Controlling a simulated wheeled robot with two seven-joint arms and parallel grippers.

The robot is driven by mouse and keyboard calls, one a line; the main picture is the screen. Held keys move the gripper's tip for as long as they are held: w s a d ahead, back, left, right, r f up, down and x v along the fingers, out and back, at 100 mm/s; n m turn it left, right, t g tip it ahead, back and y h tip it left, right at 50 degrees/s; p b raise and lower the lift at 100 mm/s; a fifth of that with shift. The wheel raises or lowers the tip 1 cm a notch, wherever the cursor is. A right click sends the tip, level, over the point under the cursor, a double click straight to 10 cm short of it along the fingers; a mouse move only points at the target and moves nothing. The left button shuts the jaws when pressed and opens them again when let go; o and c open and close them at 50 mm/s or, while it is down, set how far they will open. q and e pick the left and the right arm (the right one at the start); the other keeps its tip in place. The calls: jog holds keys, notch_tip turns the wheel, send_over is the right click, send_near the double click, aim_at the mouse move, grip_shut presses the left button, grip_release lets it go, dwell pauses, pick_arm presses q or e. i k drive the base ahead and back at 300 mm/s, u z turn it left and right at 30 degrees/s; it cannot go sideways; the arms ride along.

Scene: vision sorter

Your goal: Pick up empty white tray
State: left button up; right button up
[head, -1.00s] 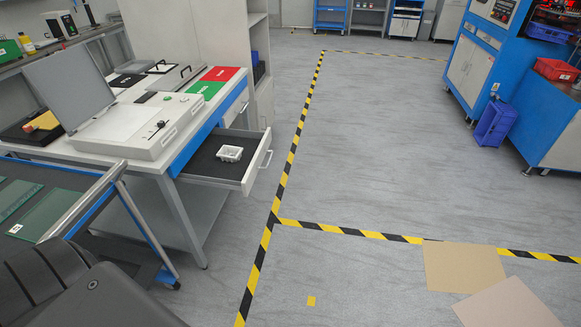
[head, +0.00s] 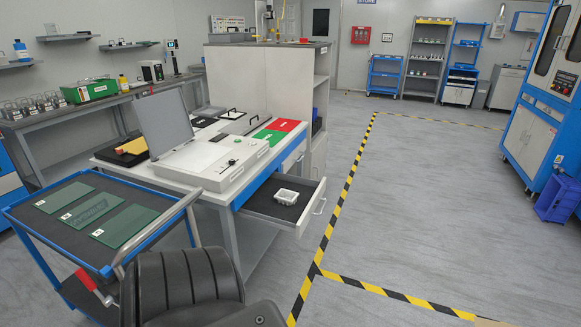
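A small white tray (head: 286,196) sits on the dark bottom of an open drawer (head: 316,208) in the workbench. It looks empty, though it is small at this distance. The drawer sticks out from the right side of the bench, below its blue edge. Neither of my grippers is in view.
A blue cart (head: 66,222) with several green boards stands at the left front, close to the bench. A black chair (head: 185,285) stands in front of the bench. A white machine with a raised lid (head: 165,124) is on the benchtop. Open floor (head: 420,210) lies to the right.

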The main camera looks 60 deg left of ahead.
aim_at(289, 197)
jog(key=u, duration=0.25)
jog(key=i, duration=1.95)
jog(key=u, duration=1.45)
jog(key=i, duration=1)
jog(key=u, duration=1.25)
